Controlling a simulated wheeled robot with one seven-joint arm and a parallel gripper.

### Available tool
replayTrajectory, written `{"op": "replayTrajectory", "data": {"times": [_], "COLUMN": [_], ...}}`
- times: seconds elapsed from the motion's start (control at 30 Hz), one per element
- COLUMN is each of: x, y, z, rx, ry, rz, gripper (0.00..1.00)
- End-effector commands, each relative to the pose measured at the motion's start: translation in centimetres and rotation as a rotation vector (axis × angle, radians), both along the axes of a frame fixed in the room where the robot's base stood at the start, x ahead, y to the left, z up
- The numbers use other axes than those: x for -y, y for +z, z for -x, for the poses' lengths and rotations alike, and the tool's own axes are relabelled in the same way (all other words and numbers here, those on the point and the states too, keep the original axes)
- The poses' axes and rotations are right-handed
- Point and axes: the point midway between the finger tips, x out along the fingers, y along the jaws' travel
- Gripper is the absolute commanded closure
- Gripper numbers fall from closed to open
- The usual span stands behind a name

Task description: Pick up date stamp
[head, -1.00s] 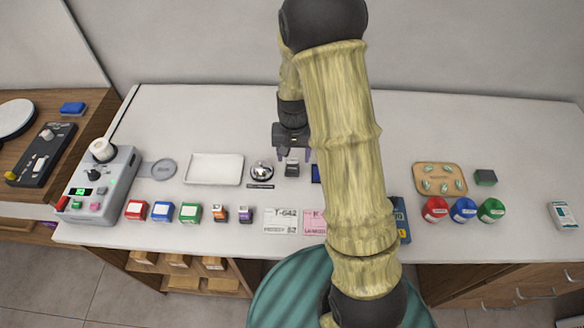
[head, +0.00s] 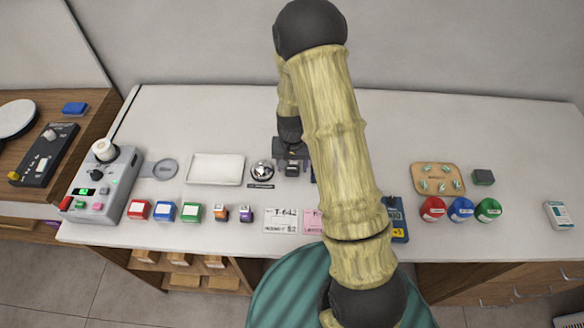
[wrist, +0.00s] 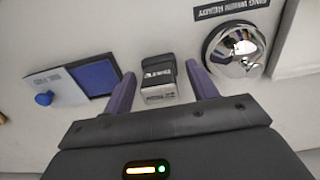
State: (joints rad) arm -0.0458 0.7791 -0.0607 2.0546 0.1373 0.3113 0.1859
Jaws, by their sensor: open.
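The date stamp (head: 292,170) is a small dark block with a pale labelled face, standing on the white counter right of the bell. In the wrist view, the stamp (wrist: 159,77) sits between the two purple fingers of my gripper (wrist: 163,86), with a gap on each side. My gripper (head: 292,164) is open and empty, right at the stamp. The head view partly hides the stamp behind the gripper. How far the fingertips are above the counter is hard to tell.
A chrome bell (wrist: 237,49) stands close beside the right finger in the wrist view. A blue ink pad (wrist: 97,77) with its open lid lies near the left finger. A white tray (head: 216,169) is left of the bell. My arm hides part of the counter's middle.

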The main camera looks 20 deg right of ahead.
Motion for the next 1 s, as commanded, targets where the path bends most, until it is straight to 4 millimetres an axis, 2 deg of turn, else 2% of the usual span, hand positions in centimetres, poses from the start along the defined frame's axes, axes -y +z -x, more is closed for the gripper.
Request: {"op": "replayTrajectory", "data": {"times": [0.47,0.7,1.0], "x": [0.01,0.01,0.01], "y": [0.03,0.04,0.33], "z": [0.0,0.0,-0.04], "rx": [0.0,0.0,0.001], "ry": [0.0,0.0,0.0], "rz": [0.0,0.0,0.0], "gripper": [0.42,0.87,0.87]}}
